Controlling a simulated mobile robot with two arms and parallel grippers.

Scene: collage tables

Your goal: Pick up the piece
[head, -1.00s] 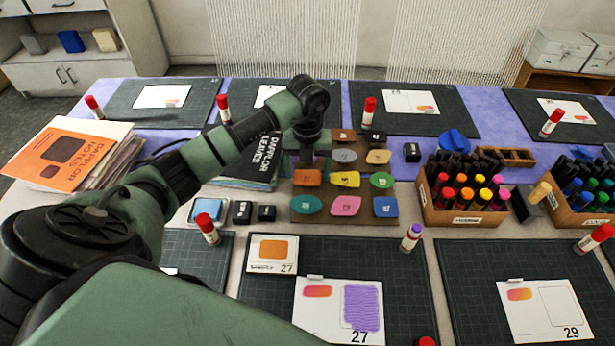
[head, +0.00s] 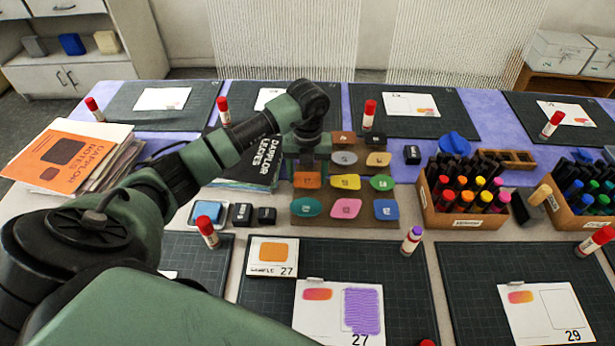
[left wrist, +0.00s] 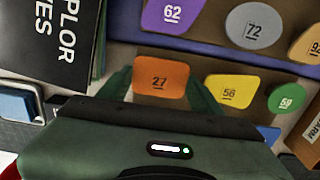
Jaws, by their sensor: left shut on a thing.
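The orange piece (head: 307,181), marked 27, is at the left of the rows of coloured pieces on the brown board (head: 330,221). In the left wrist view the orange piece (left wrist: 161,76) sits between the two green fingers of my left gripper (left wrist: 160,92). In the head view my left gripper (head: 306,166) points down onto it from behind and is shut on it. I cannot tell whether the piece is clear of the board. My right gripper is not in view.
The yellow piece (head: 345,182) is close to the right. A teal piece (head: 307,207) is just in front, and a purple piece marked 62 (left wrist: 172,14) is just behind. The black book (head: 255,160) lies to the left. A marker box (head: 465,222) stands at the right.

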